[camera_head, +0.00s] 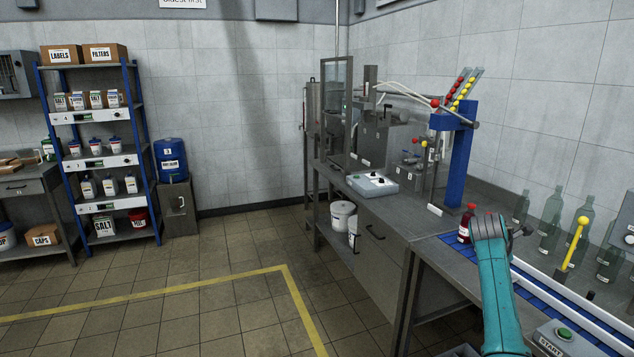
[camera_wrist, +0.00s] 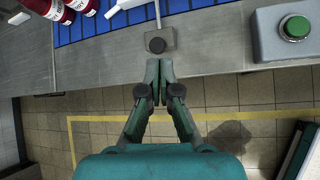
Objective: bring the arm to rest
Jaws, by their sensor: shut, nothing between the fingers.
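My gripper (camera_wrist: 158,68) is shut and empty in the wrist view, its two teal fingers together in front of the grey bench edge. A small grey block with a round knob (camera_wrist: 158,43) lies just beyond the fingertips; I cannot tell whether they touch. In the head view my teal arm (camera_head: 500,290) rises at the lower right and bends over at the bench. The fingertips are hidden there.
A red bottle (camera_head: 465,226) stands beside my arm at the blue conveyor (camera_head: 445,240). The wrist view shows two red bottles (camera_wrist: 83,6) and a green button box (camera_wrist: 264,40). A yellow-knobbed lever (camera_head: 574,245) and green bottles (camera_head: 551,212) are right. Floor left is clear.

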